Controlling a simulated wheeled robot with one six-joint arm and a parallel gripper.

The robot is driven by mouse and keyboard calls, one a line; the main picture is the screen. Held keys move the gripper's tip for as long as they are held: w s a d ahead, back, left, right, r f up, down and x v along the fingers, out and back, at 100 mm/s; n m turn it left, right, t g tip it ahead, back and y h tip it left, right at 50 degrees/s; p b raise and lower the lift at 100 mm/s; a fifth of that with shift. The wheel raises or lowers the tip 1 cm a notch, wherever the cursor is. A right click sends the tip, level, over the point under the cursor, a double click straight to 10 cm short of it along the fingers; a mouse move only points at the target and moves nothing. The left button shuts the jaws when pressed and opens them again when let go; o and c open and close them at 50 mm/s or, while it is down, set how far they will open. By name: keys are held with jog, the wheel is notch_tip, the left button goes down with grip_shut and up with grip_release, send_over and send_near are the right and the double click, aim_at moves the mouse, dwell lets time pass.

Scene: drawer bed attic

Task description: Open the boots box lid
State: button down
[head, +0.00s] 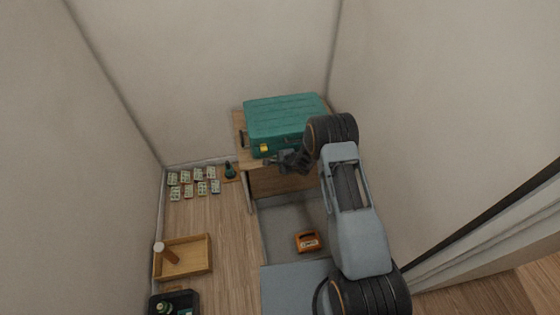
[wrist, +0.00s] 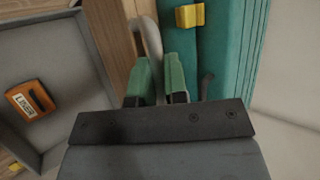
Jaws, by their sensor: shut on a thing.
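The teal boots box (head: 285,118) sits on a wooden surface against the back walls, with its ridged lid down. A yellow latch (head: 264,148) is on its front; the latch also shows in the wrist view (wrist: 190,16). My gripper (head: 276,160) is at the front of the box, just below the lid edge. In the wrist view its green-padded fingers (wrist: 161,78) are close together around the lower end of a pale curved handle (wrist: 152,42) beside the teal front. The fingers hide part of this grip.
Below the box is an open grey drawer (head: 284,218) with an orange labelled case (head: 307,242) inside. Several cards (head: 187,183) and a dark green bottle (head: 230,170) are at the left. A wooden tray (head: 198,262) and black crate (head: 188,298) lie nearer. Walls enclose the back and sides.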

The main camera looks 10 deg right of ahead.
jog(key=shift+s+a+f, duration=0.1)
jog(key=shift+f, duration=0.3)
jog(key=c, duration=1.1)
grip_release()
jog(key=shift+s, duration=0.1)
jog(key=shift+c, duration=0.2)
jog(key=shift+d, duration=0.2)
jog(key=r+p+v, duration=0.1)
jog(key=v, duration=1.3)
jog(key=shift+w+a+p, duration=0.2)
jog(key=shift+w+p, duration=0.15)
